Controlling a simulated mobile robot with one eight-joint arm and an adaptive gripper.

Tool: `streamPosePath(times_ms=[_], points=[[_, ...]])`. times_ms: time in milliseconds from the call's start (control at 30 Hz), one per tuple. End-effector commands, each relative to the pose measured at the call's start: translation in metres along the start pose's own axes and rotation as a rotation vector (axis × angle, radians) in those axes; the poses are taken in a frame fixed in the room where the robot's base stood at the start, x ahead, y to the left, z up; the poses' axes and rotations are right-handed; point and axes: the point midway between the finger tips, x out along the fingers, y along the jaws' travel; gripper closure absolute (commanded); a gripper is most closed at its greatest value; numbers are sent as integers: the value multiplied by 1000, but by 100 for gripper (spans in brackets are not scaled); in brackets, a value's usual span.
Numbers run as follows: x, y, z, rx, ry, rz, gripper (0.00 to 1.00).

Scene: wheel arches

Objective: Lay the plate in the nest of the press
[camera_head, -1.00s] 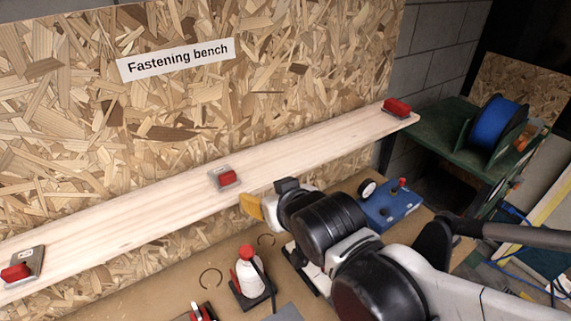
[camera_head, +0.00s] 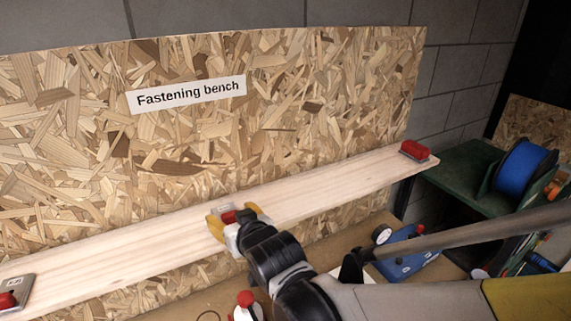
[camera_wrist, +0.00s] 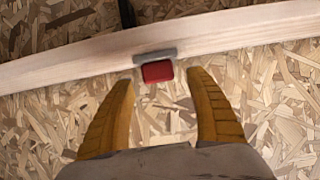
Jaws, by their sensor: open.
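The middle plate (camera_head: 228,207) is a small grey piece with a red block on it, set on the pale wooden board. My gripper (camera_head: 234,217) is open, its two yellow fingers on either side of the red block. In the wrist view, the red block (camera_wrist: 157,71) and the grey plate edge (camera_wrist: 155,55) lie just beyond and between my fingertips (camera_wrist: 161,78); no finger visibly touches the block. Similar plates sit at the board's left end (camera_head: 18,293) and right end (camera_head: 415,152). I cannot pick out a press or its nest for certain.
The long board (camera_head: 110,250) runs along the chipboard wall (camera_head: 330,100). Below it on the bench are a red-capped white bottle (camera_head: 245,308) and a blue device (camera_head: 408,262) with a white wheel. A blue spool (camera_head: 525,170) stands on a green shelf at right.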

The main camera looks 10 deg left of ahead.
Motion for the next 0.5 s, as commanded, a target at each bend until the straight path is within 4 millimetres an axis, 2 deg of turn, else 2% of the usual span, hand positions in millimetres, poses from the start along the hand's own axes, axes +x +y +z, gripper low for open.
streamPosePath(times_ms=[33, 133, 400, 467, 500], points=[[9, 0, 0, 0, 0, 0, 35], [18, 0, 0, 0, 0, 0, 35], [20, 0, 0, 0, 0, 0, 37], [20, 0, 0, 0, 0, 0, 55], [20, 0, 0, 0, 0, 0, 68]])
